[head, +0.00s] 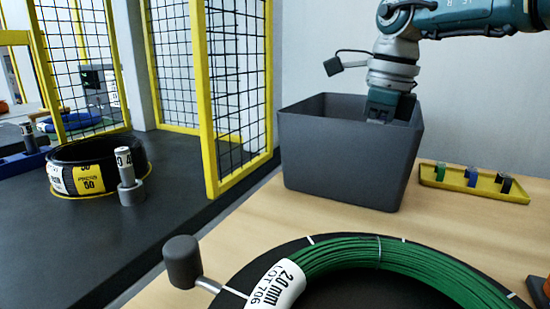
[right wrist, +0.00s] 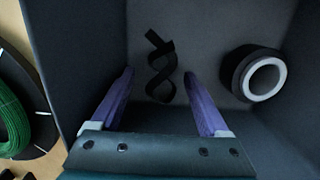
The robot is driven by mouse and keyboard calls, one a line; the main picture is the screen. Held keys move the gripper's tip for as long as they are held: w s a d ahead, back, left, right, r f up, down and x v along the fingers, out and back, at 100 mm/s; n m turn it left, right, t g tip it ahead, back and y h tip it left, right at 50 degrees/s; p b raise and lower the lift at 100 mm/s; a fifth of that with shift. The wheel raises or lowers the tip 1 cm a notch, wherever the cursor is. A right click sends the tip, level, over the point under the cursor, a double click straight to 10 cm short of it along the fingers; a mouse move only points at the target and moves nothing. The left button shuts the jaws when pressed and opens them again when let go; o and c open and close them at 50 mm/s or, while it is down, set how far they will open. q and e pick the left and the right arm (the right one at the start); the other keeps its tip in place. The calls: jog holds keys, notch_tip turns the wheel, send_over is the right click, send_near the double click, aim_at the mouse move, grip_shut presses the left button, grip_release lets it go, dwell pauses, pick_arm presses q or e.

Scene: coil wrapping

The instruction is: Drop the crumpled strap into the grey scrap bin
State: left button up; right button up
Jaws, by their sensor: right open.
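The grey scrap bin (head: 345,160) stands on the wooden table in the head view; its walls (right wrist: 75,50) surround the right wrist view. My right gripper (head: 388,112) points down into the bin's mouth. In the right wrist view its two purple fingers (right wrist: 158,76) are apart with nothing gripped. The crumpled strap (right wrist: 161,66), a dark twisted band, shows inside the bin beyond the fingertips. I cannot tell whether it rests on the bin floor. The strap is hidden by the bin wall in the head view. My left gripper is not in view.
A dark roll with a white core (right wrist: 264,78) lies in the bin. A green coil (head: 350,255) sits on a black turntable in front. A yellow tray (head: 475,183) with small clips is right of the bin. Yellow mesh fencing (head: 208,110) stands left, near a black coil (head: 85,150).

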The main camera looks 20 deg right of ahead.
notch_tip(320, 180, up, 13)
jog(key=s+d+p, duration=0.1)
jog(key=p, duration=0.1)
jog(key=shift+f, duration=0.1)
dwell(0.4)
